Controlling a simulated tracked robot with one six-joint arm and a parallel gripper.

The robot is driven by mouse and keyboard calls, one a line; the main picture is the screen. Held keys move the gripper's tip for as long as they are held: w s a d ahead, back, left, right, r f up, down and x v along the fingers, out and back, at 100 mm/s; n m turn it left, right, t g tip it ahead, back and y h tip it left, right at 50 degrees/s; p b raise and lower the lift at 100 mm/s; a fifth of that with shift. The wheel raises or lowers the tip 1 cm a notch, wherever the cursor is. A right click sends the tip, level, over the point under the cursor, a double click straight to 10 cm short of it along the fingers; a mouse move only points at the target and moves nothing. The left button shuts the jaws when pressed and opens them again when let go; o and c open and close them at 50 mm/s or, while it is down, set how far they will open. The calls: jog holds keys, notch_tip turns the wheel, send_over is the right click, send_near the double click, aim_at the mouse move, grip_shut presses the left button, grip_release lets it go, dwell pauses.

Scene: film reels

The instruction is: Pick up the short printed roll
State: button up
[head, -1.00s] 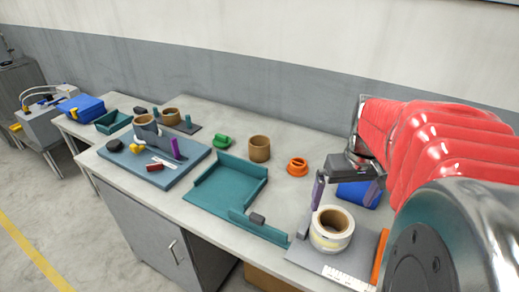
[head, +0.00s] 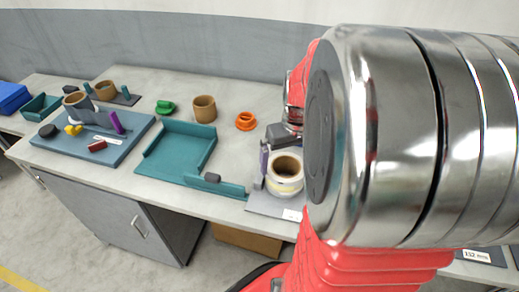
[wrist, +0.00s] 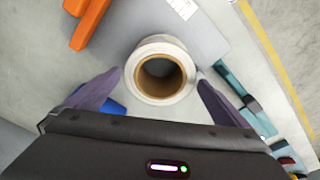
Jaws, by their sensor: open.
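A short, wide roll (head: 284,187), white with a pale yellow band and a brown core, stands on a grey plate (head: 262,205) at the bench's front edge. The wrist view looks into its core, with the roll's white rim (wrist: 160,42) upper centre. My gripper (wrist: 159,78) is open, with one purple finger on each side of the roll's near part. Small gaps seem to show between fingertips and roll. In the head view, one finger of my gripper (head: 264,164) shows left of the roll; my arm hides the other. Any print on the roll is too small to read.
A teal tray (head: 150,172) lies left of the roll, with a dark block on its near wall. An orange ring (head: 246,121) and a brown roll (head: 204,109) stand behind. An orange bar (wrist: 88,22) lies beside the plate. A blue board (head: 60,138) with small objects is farther left.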

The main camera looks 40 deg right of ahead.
aim_at(286, 167)
jog(key=shift+w+d+f, duration=0.1)
jog(key=shift+w+f, duration=0.05)
jog(key=shift+f, duration=0.75)
jog(key=shift+w+f, duration=0.1)
jog(key=shift+f, duration=0.8)
jog(key=shift+c, duration=0.5)
jog(key=c, duration=1.2)
notch_tip(286, 167, up, 10)
